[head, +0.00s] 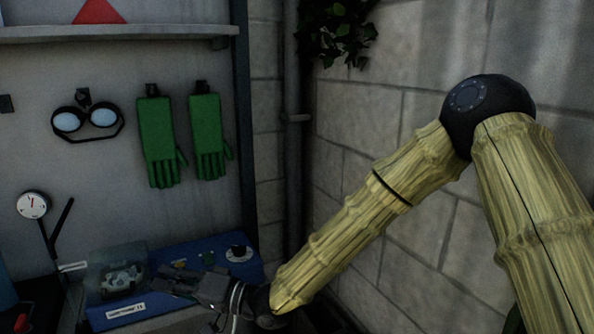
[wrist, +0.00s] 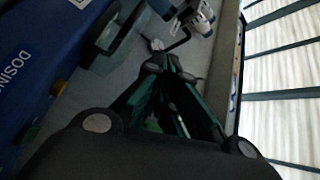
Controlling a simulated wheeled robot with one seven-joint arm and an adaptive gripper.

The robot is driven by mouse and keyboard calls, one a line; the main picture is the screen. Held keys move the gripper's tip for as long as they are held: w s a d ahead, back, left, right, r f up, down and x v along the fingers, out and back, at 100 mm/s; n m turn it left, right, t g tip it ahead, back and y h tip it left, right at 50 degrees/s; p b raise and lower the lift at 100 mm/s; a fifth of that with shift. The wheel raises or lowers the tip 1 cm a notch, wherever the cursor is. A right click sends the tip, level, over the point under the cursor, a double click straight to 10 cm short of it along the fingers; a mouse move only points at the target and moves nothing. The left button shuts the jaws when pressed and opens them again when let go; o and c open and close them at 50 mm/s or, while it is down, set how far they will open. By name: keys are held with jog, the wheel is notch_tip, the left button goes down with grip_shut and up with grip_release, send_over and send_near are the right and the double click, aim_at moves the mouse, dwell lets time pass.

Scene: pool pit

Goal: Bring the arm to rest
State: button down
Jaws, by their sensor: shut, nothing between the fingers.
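My arm, with pale yellow bamboo-like links and a dark elbow joint, reaches from the right down to the lower left in the head view. My gripper (head: 178,284) is at its end, low in front of the blue panel on the bench, and its outline is dark and hard to make out there. In the wrist view my gripper (wrist: 165,68) has its dark fingers drawn together, with nothing held between them. I cannot tell whether it touches the panel.
The blue panel (head: 190,255) carries a clear-covered box (head: 122,280) and several knobs. Green gloves (head: 160,140) and goggles (head: 88,122) hang on the wall, below a shelf (head: 150,31). A gauge (head: 32,205) is at left. A stone wall (head: 400,110) stands close beside my arm.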

jog(key=s+d+f+m+t+h, duration=0.1)
jog(key=s+d+f+h, duration=0.15)
jog(key=d+f, duration=0.65)
jog(key=s+d+f+m+t+h, duration=0.15)
jog(key=d+f+h, duration=0.3)
jog(key=f, duration=0.95)
jog(key=s+d+f+m+h, duration=0.1)
jog(key=d+f+m+h, duration=0.15)
jog(key=d+f, duration=0.65)
jog(key=s+d+f+g+h, duration=0.1)
jog(key=s+d+f+h, duration=0.2)
jog(key=s+d+f, duration=0.2)
jog(key=s+d+f+g+h, duration=0.2)
jog(key=s+d+f, duration=0.3)
jog(key=s+d, duration=0.6)
jog(key=s+d+f+n+g+h, duration=0.1)
jog(key=s+d+f+g+h, duration=0.1)
jog(key=s+d+f+h, duration=0.2)
jog(key=s+d+f, duration=0.2)
jog(key=s+d, duration=0.2)
jog(key=d, duration=0.2)
jog(key=shift+s+d+h+p, duration=0.2)
jog(key=shift+d+h+p, duration=0.1)
jog(key=shift+h+p, duration=0.1)
